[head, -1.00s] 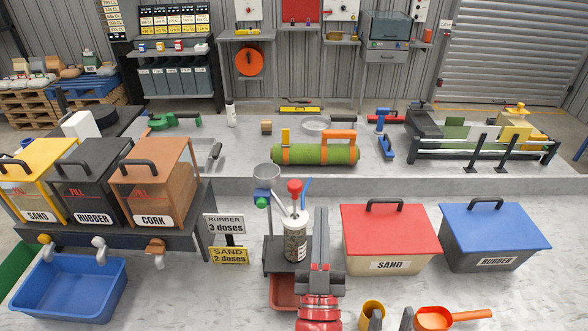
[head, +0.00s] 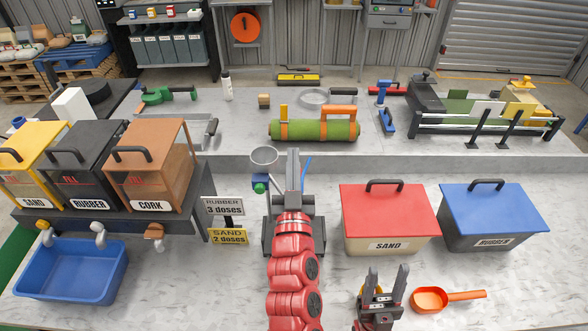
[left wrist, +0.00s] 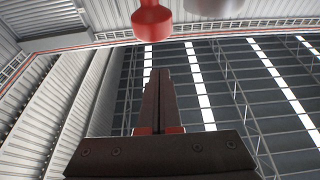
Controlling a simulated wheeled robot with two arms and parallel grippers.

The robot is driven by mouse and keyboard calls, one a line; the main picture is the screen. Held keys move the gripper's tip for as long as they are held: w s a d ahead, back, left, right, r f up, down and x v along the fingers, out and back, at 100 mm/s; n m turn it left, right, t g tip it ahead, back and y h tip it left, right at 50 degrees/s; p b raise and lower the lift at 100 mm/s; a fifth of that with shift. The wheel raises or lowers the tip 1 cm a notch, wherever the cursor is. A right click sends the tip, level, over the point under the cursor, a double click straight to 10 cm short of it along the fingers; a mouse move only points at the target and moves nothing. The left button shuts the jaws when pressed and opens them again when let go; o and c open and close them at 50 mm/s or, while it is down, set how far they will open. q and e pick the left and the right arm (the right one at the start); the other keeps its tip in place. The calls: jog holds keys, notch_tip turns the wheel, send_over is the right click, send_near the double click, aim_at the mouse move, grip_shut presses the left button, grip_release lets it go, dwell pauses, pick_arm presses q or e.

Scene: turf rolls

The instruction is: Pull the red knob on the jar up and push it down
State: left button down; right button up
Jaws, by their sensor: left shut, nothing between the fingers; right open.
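The red knob (left wrist: 152,20) shows at the top of the left wrist view, beyond my left fingertips with a visible gap. In the head view the knob and its jar are hidden behind my left arm. My left gripper (head: 293,155) is shut and empty, over the place of the jar. Its two fingers lie together in the left wrist view (left wrist: 158,75). My right gripper (head: 386,275) is open and empty at the front of the table, with its fingers apart and pointing up in the picture.
Beside my left gripper are a grey cup (head: 264,156) and a green knob (head: 260,186). To the right stand a red-lidded sand box (head: 390,245) and a blue-lidded rubber box (head: 492,240). An orange scoop (head: 430,299) lies right of my right gripper. A blue tub (head: 70,278) stands left.

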pick_arm(q)
notch_tip(320, 180, down, 4)
jog(key=shift+s+f+p, duration=0.1)
jog(key=shift+p, duration=0.4)
jog(key=shift+d, duration=0.1)
notch_tip(320, 180, down, 6)
jog(key=b, duration=0.4)
jog(key=shift+s, duration=0.1)
